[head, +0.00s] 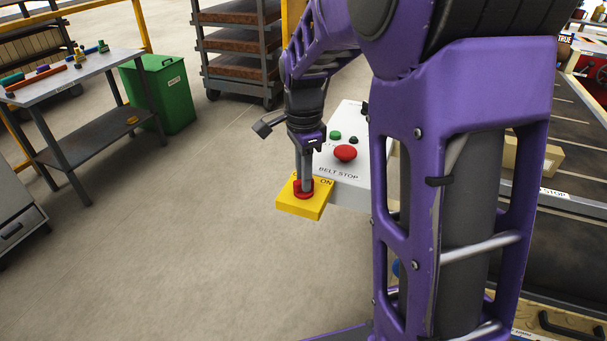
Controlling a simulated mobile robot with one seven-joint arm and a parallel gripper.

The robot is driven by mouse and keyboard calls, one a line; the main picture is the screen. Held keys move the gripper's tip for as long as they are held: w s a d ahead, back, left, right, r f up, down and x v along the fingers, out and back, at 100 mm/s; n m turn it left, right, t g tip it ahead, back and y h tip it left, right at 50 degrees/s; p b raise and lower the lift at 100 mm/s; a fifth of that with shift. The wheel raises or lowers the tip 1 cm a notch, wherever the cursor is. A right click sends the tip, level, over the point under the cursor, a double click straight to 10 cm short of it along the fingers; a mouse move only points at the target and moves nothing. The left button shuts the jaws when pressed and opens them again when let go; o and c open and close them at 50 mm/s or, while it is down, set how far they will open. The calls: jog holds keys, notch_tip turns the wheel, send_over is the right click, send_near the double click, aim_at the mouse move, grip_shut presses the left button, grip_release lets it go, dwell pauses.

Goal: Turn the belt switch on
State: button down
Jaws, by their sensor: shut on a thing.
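The belt switch is a red knob (303,193) on a yellow box (302,208), with the letters "ON" showing on its top face. My gripper (304,183) points down at the knob from above, its fingers shut on it. The fingers hide part of the knob and some of the lettering, so I cannot tell which way the knob is turned. The yellow box sits at the near end of a pale control panel (350,188) marked "BELT STOP".
A red mushroom button (345,153) and a green button (335,135) are close to my gripper on the panel. A conveyor (566,180) with a tan brick (533,156) is at right. A green bin (158,95) and workbench (75,73) stand at left. The floor between is clear.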

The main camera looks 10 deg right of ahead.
jog(key=c, duration=0.8)
grip_release()
jog(key=shift+o, duration=0.2)
notch_tip(320, 180, up, 18)
jog(key=p, duration=0.2)
jog(key=shift+f, duration=0.25)
